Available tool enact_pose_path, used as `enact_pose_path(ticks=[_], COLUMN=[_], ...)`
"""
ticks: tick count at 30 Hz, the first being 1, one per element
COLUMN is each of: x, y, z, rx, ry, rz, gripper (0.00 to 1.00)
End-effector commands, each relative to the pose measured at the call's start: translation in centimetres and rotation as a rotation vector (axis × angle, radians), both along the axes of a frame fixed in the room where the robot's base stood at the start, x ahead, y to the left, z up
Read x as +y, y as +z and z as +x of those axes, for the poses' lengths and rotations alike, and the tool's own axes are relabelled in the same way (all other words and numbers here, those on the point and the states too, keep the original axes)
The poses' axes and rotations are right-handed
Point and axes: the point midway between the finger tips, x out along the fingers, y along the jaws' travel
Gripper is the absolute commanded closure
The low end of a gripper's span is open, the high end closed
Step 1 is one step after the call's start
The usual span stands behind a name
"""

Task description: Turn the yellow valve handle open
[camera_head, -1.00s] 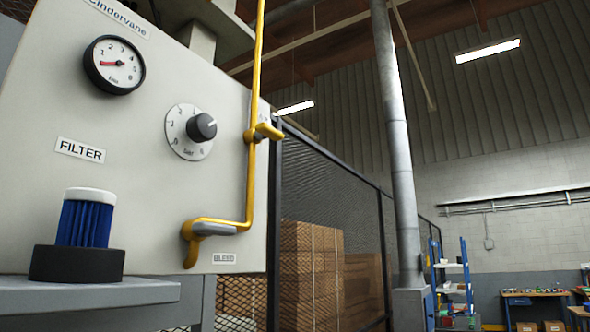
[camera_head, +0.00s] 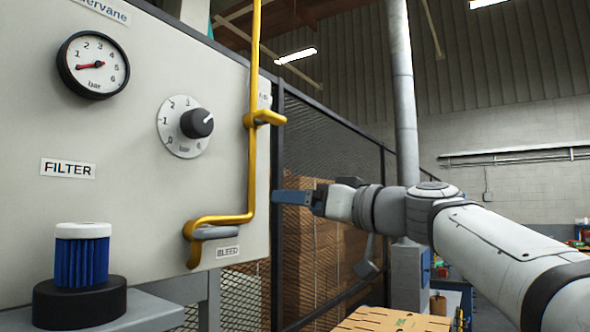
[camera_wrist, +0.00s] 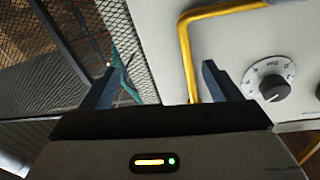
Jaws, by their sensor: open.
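The yellow valve handle (camera_head: 268,118) is a short lever that sticks out to the right from the upright yellow pipe (camera_head: 253,165), near the panel's right edge. My gripper (camera_head: 279,197) is below this handle in the picture and points left toward the panel edge; it looks apart from handle and pipe. In the wrist view its two fingers stand wide apart with nothing held between them (camera_wrist: 158,70). That view is upside down; the yellow pipe (camera_wrist: 187,50) runs close by the right finger. I cannot make out the handle there; my gripper body covers the lower middle.
The grey panel (camera_head: 120,165) carries a gauge (camera_head: 93,65), a round knob (camera_head: 196,123) and a grey bleed lever (camera_head: 215,232). A blue filter (camera_head: 82,262) stands lower left. A mesh fence (camera_head: 330,140) and cardboard boxes (camera_head: 310,230) are behind my gripper.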

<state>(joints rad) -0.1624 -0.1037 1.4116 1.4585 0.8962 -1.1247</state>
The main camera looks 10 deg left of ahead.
Motion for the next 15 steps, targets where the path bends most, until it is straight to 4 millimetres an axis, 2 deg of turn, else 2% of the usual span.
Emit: enact_pose_path(ticks=[1,3,6,11,15], x=[0.6,1.0,1.1,1.7,3.5], y=[4.1,7.8,11.3,13.5,14.4], z=[-0.3,-0.9,-1.8,-2.0,-1.4], rx=[-0.075,-0.163,-0.245,-0.29,-0.288], ry=[0.025,0.05,0.07,0.08,0.083], rz=[0.052,0.112,0.173,0.21,0.21], gripper=[0.16,0.16,0.16,0.16,0.16])
